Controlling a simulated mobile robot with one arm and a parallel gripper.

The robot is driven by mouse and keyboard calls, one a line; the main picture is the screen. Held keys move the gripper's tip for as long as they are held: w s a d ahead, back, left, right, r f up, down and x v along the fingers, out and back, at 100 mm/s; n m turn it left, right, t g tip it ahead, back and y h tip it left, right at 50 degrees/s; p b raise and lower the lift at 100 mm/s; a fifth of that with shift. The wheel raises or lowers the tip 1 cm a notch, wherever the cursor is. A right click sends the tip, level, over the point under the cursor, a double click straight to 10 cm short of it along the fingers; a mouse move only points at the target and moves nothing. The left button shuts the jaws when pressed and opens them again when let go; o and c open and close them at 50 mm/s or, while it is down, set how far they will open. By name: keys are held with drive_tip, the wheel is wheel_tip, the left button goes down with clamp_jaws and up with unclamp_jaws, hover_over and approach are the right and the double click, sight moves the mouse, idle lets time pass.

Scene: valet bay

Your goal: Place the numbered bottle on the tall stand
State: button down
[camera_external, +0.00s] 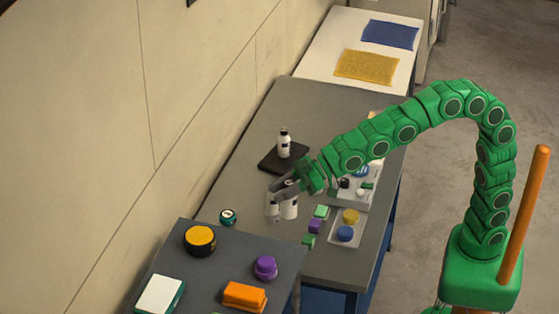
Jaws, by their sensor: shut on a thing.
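My gripper (280,207) hangs over the grey table, left of its middle, and is shut on a small white bottle with a dark top (290,208). The fingers partly cover this bottle, and no number can be read on it. A second white bottle with a dark cap and dark band (284,146) stands upright on a black slab (270,160) behind my gripper. The slab looks low and flat. I cannot pick out a clearly tall stand.
The grey table (240,172) is clear left of the slab. A pale tray (336,238) with blue and yellow round pieces lies right of my gripper, near purple and green blocks. A nearer dark table (215,275) holds orange, purple and white items. A wall borders the left.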

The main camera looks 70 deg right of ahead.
sight(286, 205)
drive_tip(key=shift+w+a+f, duration=0.8)
drive_tip(key=shift+w+f, duration=0.6)
drive_tip(key=shift+f, duration=0.45)
drive_tip(key=shift+w+a+f, duration=0.85)
drive_tip(key=shift+w+f, duration=0.55)
drive_tip(key=shift+f, duration=0.5)
drive_tip(key=shift+w+a+f, duration=0.8)
drive_tip(key=shift+w+f, duration=0.6)
drive_tip(key=shift+f, duration=0.45)
drive_tip(key=c, duration=0.8)
unclamp_jaws()
drive_tip(key=shift+v, duration=6.05)
